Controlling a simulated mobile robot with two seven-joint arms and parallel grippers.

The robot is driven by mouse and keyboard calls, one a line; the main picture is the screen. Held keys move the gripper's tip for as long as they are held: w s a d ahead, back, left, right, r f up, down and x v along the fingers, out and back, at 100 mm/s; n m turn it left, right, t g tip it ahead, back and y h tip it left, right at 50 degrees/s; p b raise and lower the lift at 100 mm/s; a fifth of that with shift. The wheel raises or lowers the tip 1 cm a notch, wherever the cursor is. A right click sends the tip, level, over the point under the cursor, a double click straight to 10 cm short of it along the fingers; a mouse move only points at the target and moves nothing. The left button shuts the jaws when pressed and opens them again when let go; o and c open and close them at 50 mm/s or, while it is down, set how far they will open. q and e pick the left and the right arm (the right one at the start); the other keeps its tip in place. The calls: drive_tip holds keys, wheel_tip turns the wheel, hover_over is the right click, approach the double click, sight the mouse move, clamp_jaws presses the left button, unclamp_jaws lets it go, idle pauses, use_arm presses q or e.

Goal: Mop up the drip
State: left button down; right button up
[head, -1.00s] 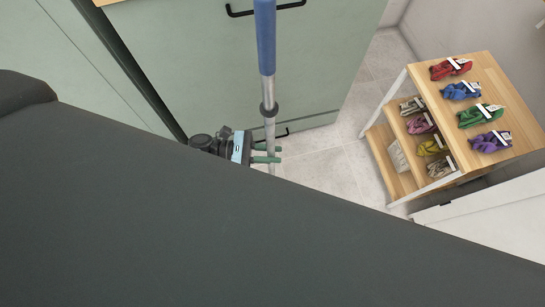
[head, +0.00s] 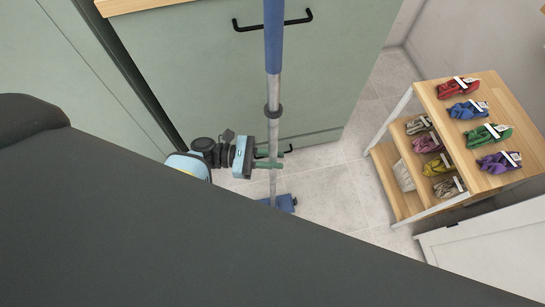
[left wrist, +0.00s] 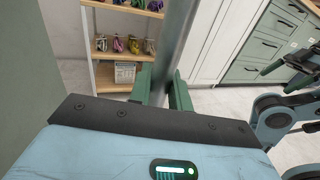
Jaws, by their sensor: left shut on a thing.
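A mop stands nearly upright, with a blue grip (head: 273,35), a grey pole (head: 274,90) and a blue head (head: 286,203) low at the floor, partly hidden by my dark body. My left gripper (head: 270,160) has its green fingers around the lower pole and is shut on it. In the left wrist view the pole (left wrist: 176,45) runs up between the fingers of my left gripper (left wrist: 162,92). My right gripper (left wrist: 290,66) shows small at the right edge of that view, and its jaw gap is unclear. I see no drip in these frames.
A green cabinet front (head: 190,70) with black handles stands behind the mop. A wooden shelf unit (head: 512,95) at the right carries several coloured cloth bundles. Light tiled floor (head: 335,185) is clear between them. A white panel (head: 490,250) stands at the lower right.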

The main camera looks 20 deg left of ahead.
use_arm(q)
drive_tip(key=s+d, duration=0.1)
drive_tip(key=s+d+p, duration=0.1)
drive_tip(key=shift+s, duration=0.4)
use_arm(e)
drive_tip(key=shift+w+d+r, duration=0.15)
drive_tip(key=shift+w+r, duration=0.1)
drive_tip(key=shift+r, duration=0.45)
use_arm(q)
drive_tip(key=s+d+p, duration=0.4)
drive_tip(key=s+d, duration=0.2)
drive_tip(key=s, duration=0.4)
drive_tip(key=shift+s+r+p, duration=0.15)
drive_tip(key=shift+s+p, duration=0.15)
drive_tip(key=shift+s, duration=0.1)
use_arm(e)
drive_tip(key=shift+t, duration=0.5)
drive_tip(key=r, duration=0.1)
drive_tip(key=w+r, duration=0.1)
drive_tip(key=r, duration=0.1)
drive_tip(key=w+r, duration=0.1)
drive_tip(key=shift+r, duration=0.3)
use_arm(q)
drive_tip(key=shift+w, duration=0.1)
drive_tip(key=w+a, duration=0.1)
drive_tip(key=w+a+b, duration=0.1)
drive_tip(key=w, duration=0.1)
use_arm(e)
drive_tip(key=shift+s+f, duration=0.35)
drive_tip(key=shift+f, duration=0.3)
